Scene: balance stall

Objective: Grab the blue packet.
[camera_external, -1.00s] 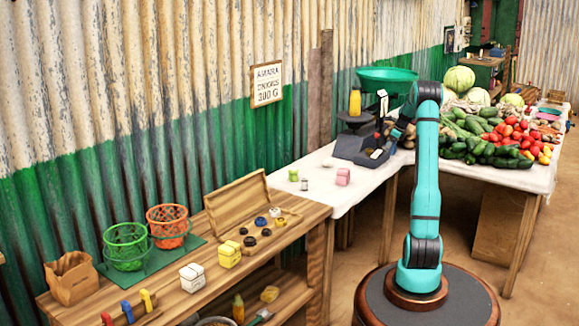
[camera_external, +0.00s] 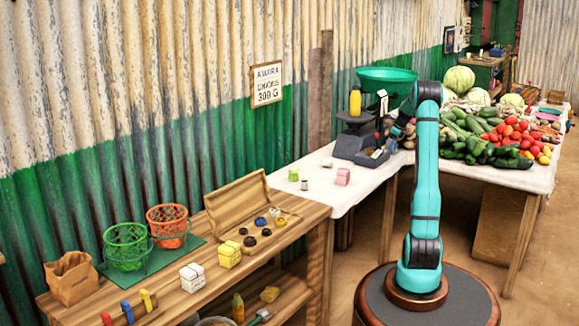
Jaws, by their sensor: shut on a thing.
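My gripper (camera_external: 386,138) is at the end of the teal arm, low over the dark grey scale and bin at the back of the white-topped table. It is small and partly hidden by my arm. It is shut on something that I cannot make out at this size. I cannot clearly pick out a blue packet anywhere. A green packet (camera_external: 293,174), a small grey-white item (camera_external: 305,185) and a pink packet (camera_external: 343,176) stand on the white table top, apart from my gripper.
Vegetables (camera_external: 500,135) heap up on the right. The wooden bench (camera_external: 215,290) holds baskets, yellow and white packets and a wooden box. The white table's front is mostly clear.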

